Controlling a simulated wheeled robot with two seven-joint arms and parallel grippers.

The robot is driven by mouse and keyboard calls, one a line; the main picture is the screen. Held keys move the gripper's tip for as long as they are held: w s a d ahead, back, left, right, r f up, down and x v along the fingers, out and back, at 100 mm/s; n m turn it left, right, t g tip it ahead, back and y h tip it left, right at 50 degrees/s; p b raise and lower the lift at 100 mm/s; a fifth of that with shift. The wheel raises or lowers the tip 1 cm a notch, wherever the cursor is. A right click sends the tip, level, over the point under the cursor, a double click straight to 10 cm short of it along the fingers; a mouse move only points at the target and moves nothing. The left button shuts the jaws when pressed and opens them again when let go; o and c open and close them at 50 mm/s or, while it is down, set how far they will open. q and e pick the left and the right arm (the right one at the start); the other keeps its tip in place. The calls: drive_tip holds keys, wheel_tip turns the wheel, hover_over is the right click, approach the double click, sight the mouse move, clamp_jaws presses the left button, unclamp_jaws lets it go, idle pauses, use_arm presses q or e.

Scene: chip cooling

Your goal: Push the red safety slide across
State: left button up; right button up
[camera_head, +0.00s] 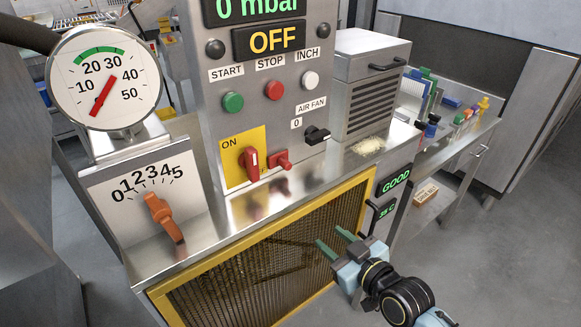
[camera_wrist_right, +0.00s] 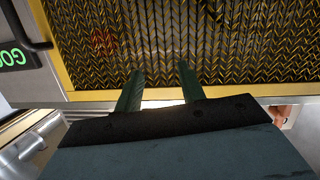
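A small red slide (camera_head: 282,161) sits low on the front of the grey control panel, just right of the yellow plate (camera_head: 233,145). A red rotary switch (camera_head: 250,162) is on that plate, beside the word ON. My right gripper (camera_head: 331,237) is in front of the yellow-framed mesh guard, below and to the right of the slide. Its two green fingers are apart with nothing between them; the right wrist view also shows this open gripper (camera_wrist_right: 160,78) against the mesh. The slide is not visible in the right wrist view. My left gripper is not in view.
The yellow-framed mesh guard (camera_head: 362,190) fills the cabinet front. A steel ledge (camera_head: 330,168) runs below the panel. An orange-handled dial (camera_head: 165,217) and a round gauge (camera_head: 103,78) stand at left. A vented steel box (camera_head: 372,100) and a green GOOD display (camera_head: 396,181) are at right.

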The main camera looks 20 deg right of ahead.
drive_tip(key=n+t+y+p, duration=0.1)
drive_tip(key=t+y, duration=0.1)
approach(288, 168)
drive_tip(key=v, duration=0.4)
drive_tip(key=p+x, duration=0.1)
drive_tip(key=x, duration=1.2)
drive_tip(key=shift+w+d+p, duration=0.1)
drive_tip(key=shift+w+p, duration=0.2)
drive_tip(key=shift+p, duration=0.05)
clamp_jaws()
